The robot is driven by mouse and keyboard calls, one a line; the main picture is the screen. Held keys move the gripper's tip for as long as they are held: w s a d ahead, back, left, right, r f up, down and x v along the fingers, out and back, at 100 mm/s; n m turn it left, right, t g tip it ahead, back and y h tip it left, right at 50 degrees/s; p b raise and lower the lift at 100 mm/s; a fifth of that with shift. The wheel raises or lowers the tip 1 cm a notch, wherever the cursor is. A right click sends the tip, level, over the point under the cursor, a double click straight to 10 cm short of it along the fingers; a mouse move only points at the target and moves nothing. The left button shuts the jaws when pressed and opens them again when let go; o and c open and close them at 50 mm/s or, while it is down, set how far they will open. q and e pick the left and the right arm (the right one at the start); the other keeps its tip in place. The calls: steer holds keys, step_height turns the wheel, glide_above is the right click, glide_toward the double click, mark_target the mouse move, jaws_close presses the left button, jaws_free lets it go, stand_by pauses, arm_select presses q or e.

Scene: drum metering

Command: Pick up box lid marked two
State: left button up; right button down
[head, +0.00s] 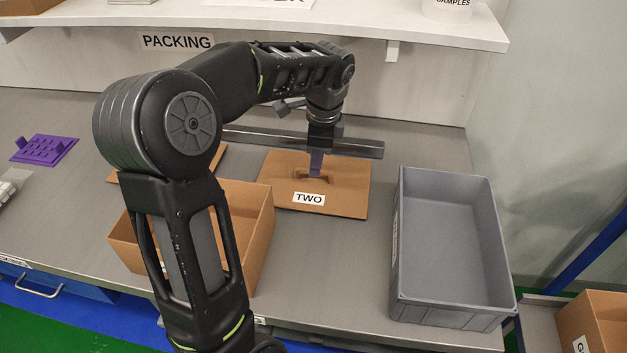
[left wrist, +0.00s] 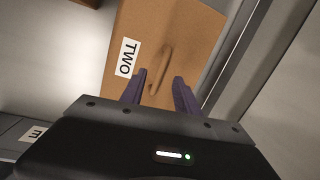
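The cardboard box lid marked TWO (head: 345,199) lies flat on the grey bench in the head view. It has a raised handle in its middle and a white label. My left gripper (head: 316,172) points down at the handle, with its purple fingers at or just above it. In the left wrist view the lid (left wrist: 196,35) fills the upper middle. The left gripper's two fingers (left wrist: 159,88) are apart, with the handle showing beyond and between them. Contact with the handle cannot be told. My right gripper is not in view.
An open cardboard box (head: 262,225) stands left of the lid, partly behind my arm. A grey empty crate (head: 402,281) stands to the right. A grey bar (head: 365,148) runs behind the lid. A purple pegged plate (head: 44,150) lies far left. A shelf (head: 440,30) hangs above.

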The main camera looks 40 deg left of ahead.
arm_select(q)
steer(key=shift+w+a+f, duration=0.1)
steer(key=shift+a+f, duration=0.05)
steer(key=shift+f, duration=0.65)
steer(key=shift+a+f, duration=0.15)
steer(key=shift+f, duration=0.6)
jaws_close()
stand_by(0.5)
